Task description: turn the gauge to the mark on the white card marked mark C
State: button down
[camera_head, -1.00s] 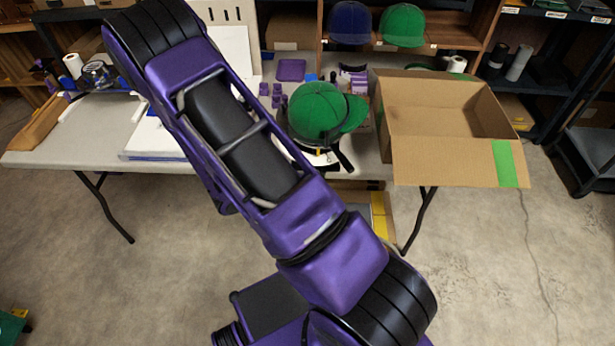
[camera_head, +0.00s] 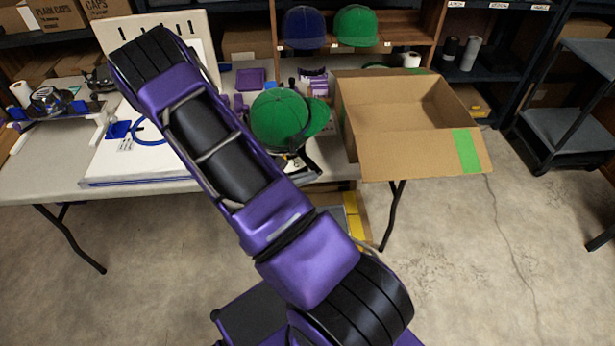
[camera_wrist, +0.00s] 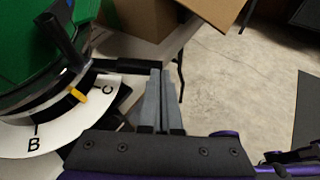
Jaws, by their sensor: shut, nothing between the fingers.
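The gauge is a round black stand under a green cap (camera_head: 279,120). In the wrist view, the green cap (camera_wrist: 30,35) is at top left, with a black upright lever (camera_wrist: 62,38) in front of it. Below it curves a white card (camera_wrist: 60,128) lettered B (camera_wrist: 33,143) and C (camera_wrist: 107,89). The yellow pointer (camera_wrist: 77,95) stands between B and C, closer to C. My gripper (camera_wrist: 163,80) is shut and empty, to the right of the card and apart from the pointer. In the head view my gripper is hidden.
An open cardboard box (camera_head: 400,150) stands right of the gauge on the table (camera_head: 45,180). A white board (camera_head: 140,165) with a blue ring lies left. Small purple parts are behind the cap. Shelves with caps stand at the back.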

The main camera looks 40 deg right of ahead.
jog(key=d+b, duration=0.1)
jog(key=d, duration=0.4)
jog(key=shift+s+r+b, duration=0.15)
jog(key=shift+b, duration=0.2)
jog(key=shift+d+r, duration=0.1)
jog(key=shift+d, duration=0.05)
